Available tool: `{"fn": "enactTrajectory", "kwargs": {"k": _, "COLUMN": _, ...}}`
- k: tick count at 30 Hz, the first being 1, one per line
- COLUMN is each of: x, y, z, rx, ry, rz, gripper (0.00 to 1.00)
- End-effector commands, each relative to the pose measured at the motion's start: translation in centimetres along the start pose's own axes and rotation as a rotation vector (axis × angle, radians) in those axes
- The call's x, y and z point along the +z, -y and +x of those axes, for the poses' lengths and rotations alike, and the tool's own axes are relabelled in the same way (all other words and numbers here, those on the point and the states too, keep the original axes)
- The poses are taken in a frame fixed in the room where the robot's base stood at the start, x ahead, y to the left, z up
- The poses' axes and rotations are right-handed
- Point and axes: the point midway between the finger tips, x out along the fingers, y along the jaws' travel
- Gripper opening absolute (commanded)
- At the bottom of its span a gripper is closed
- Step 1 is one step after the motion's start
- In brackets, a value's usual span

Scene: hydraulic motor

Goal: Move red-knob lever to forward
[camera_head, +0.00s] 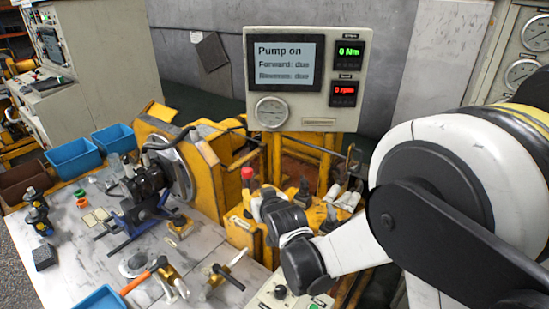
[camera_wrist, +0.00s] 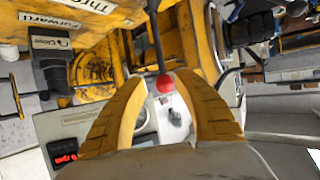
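The red-knob lever shows its red knob (camera_head: 247,173) above the yellow valve stand, left of my wrist, in the head view. In the wrist view the red knob (camera_wrist: 165,84) sits between the tips of my two yellow fingers, with its dark shaft running up the picture. My gripper (camera_wrist: 160,80) is open, with a gap visible on each side of the knob. I cannot tell whether either finger touches it. In the head view my fingers are hard to make out near the lever. A "Forward" label (camera_wrist: 66,23) shows at the upper left of the wrist view.
A display panel (camera_head: 306,80) reads "Pump on", "Forward: due", 0 Nm and 0 rpm. Other dark levers (camera_head: 304,188) stand right of the red knob. The workbench (camera_head: 75,265) holds tools, blue bins and a hammer. A grey control box (camera_head: 285,296) stands in front.

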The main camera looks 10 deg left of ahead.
Motion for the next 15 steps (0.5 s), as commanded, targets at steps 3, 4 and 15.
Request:
{"fn": "enactTrajectory", "kwargs": {"k": 3, "x": 0.2, "y": 0.5, "z": 0.9, "rx": -0.006, "ry": -0.006, "rz": -0.002, "gripper": 0.35}}
{"fn": "enactTrajectory", "kwargs": {"k": 4, "x": 0.2, "y": 0.5, "z": 1.2, "rx": -0.006, "ry": -0.006, "rz": -0.002, "gripper": 0.35}}
{"fn": "enactTrajectory", "kwargs": {"k": 15, "x": 0.3, "y": 0.3, "z": 8.2, "rx": -0.004, "ry": -0.005, "rz": -0.002, "gripper": 0.35}}
